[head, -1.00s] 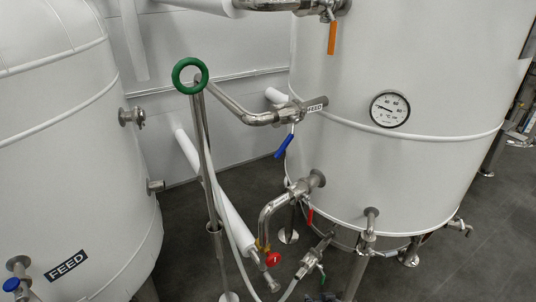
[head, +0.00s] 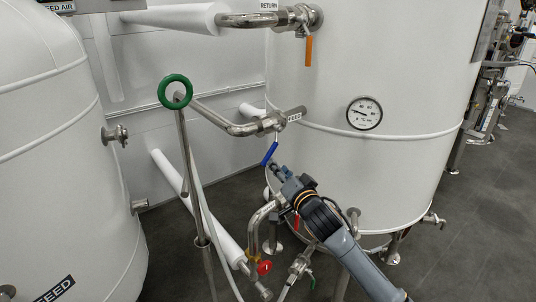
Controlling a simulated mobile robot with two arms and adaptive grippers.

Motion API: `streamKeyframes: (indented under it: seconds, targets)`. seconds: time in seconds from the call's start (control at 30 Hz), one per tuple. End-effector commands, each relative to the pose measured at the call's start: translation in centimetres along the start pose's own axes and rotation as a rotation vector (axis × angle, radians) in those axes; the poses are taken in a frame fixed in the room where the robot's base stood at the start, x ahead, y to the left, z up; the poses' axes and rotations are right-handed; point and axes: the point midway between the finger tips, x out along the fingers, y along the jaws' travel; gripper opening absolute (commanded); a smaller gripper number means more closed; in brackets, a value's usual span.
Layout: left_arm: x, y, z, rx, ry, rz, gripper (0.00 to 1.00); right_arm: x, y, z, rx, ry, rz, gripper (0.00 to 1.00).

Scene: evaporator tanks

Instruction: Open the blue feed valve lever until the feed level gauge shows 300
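The blue feed valve lever (head: 270,153) hangs down and slightly left from the valve on the pipe labelled FEED (head: 294,117), in front of the right white tank (head: 400,70). My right gripper (head: 277,169) is just below and right of the lever's lower end. The fingers are small and seen from behind, so I cannot tell whether they are open or touch the lever. A round dial gauge (head: 364,113) is on the right tank; its numbers are too small to read surely. No gauge marked as feed level shows. My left gripper is not in view.
A green ring handle (head: 176,92) stands on a post left of the lever. An orange lever (head: 309,51) hangs above on the return pipe. A red handle (head: 264,267) and pipework are below. The left white tank (head: 60,150) stands apart. Open floor lies right.

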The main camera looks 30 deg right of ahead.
Motion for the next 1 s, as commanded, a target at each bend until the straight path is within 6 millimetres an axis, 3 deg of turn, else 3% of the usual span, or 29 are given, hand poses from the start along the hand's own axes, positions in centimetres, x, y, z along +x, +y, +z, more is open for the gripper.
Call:
streamKeyframes:
  seconds: [0.2, 0.4, 0.6, 0.9, 1.0]
  targets:
    - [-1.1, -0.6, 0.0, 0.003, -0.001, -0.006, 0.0, 4.3, -0.2, -0.2, 0.0, 0.001, 0.001, 0.38]
    - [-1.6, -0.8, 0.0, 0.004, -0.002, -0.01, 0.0, 7.1, -0.1, -0.1, 0.0, 0.0, 0.0, 0.38]
    - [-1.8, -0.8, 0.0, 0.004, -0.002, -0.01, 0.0, 8.3, 0.0, 0.1, 0.0, -0.001, 0.0, 0.38]
    - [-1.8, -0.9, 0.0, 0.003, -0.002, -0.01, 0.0, 8.5, 0.0, 0.1, 0.0, -0.001, 0.0, 0.38]
    - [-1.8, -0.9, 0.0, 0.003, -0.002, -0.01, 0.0, 8.5, 0.0, 0.1, 0.0, -0.001, 0.0, 0.2]
